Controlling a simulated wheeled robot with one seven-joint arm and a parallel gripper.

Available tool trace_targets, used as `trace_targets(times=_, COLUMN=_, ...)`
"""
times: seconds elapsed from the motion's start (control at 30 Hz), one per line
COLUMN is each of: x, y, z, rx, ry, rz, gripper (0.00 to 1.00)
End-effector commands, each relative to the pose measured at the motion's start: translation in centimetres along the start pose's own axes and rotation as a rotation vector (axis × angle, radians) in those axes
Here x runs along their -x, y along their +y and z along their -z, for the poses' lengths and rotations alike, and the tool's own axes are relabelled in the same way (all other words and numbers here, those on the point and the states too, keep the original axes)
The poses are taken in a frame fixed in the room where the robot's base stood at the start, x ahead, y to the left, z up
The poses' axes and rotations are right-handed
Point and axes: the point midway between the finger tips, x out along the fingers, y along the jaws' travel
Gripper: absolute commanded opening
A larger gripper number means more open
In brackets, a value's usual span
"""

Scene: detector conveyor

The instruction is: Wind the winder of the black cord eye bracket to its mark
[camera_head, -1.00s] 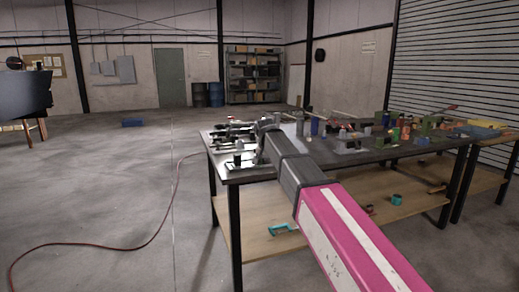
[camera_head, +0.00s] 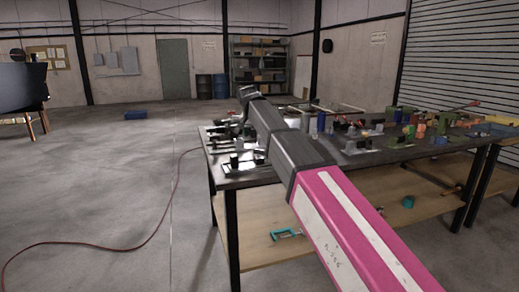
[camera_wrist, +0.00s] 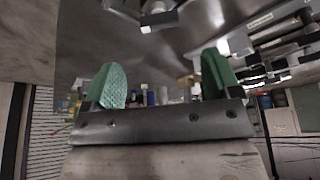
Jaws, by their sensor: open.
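My gripper (camera_wrist: 163,66) is open and empty. Its two green-padded fingers stand apart in the wrist view. In the head view my gripper (camera_head: 246,94) is raised above the left end of the dark workbench (camera_head: 250,180). A dark fixture with a small pale-tipped part (camera_wrist: 150,20) shows at the top edge of the wrist view, cut off by the frame and apart from the fingers. I cannot tell whether it is the black cord eye bracket. The winder and its mark cannot be made out in either view.
Small black and metal fixtures (camera_head: 236,163) crowd the bench's left end. Several coloured parts (camera_head: 410,130) stand toward the right. A teal clamp (camera_head: 286,234) lies on the lower shelf (camera_head: 340,215).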

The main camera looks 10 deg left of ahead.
Motion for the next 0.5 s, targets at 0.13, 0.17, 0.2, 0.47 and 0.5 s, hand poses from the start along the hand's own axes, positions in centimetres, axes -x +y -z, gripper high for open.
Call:
trace_targets(times=0.13, x=-2.8, y=0.0, z=0.0, rx=0.0, ry=-0.002, rz=-0.002, gripper=0.83)
trace_targets(times=0.17, x=-3.3, y=0.0, z=0.0, rx=0.001, ry=-0.001, rz=-0.001, gripper=0.83)
trace_targets(times=0.2, x=-4.0, y=0.0, z=0.0, rx=0.001, ry=-0.001, rz=-0.001, gripper=0.83)
trace_targets(times=0.47, x=-7.7, y=0.0, z=0.0, rx=0.0, ry=-0.001, rz=-0.001, gripper=0.83)
trace_targets(times=0.5, x=-8.1, y=0.0, z=0.0, rx=0.0, ry=-0.001, rz=0.0, gripper=0.83)
